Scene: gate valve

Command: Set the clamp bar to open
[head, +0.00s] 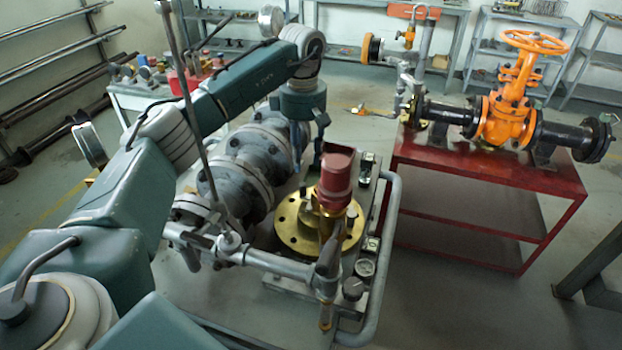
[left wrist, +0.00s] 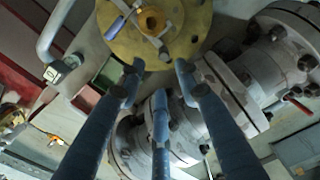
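My left gripper (head: 308,135) hangs beside the red-capped brass fitting in the head view. In the left wrist view its three blue-grey fingers (left wrist: 158,85) are spread apart with nothing between them. The round brass flange (left wrist: 180,42) lies just beyond the fingertips, apart from them as far as I can tell. A small pale bar with a blue end (left wrist: 117,23) lies across the flange's middle; it may be the clamp bar. In the head view the brass flange (head: 290,238) carries the red cap (head: 337,180), and I cannot make out the clamp bar's setting. My right gripper is out of view.
Grey flanged pipe (head: 245,165) stands close beside the left gripper. A red bench (head: 500,205) with an orange gate valve (head: 508,115) stands right. Open floor lies at lower right.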

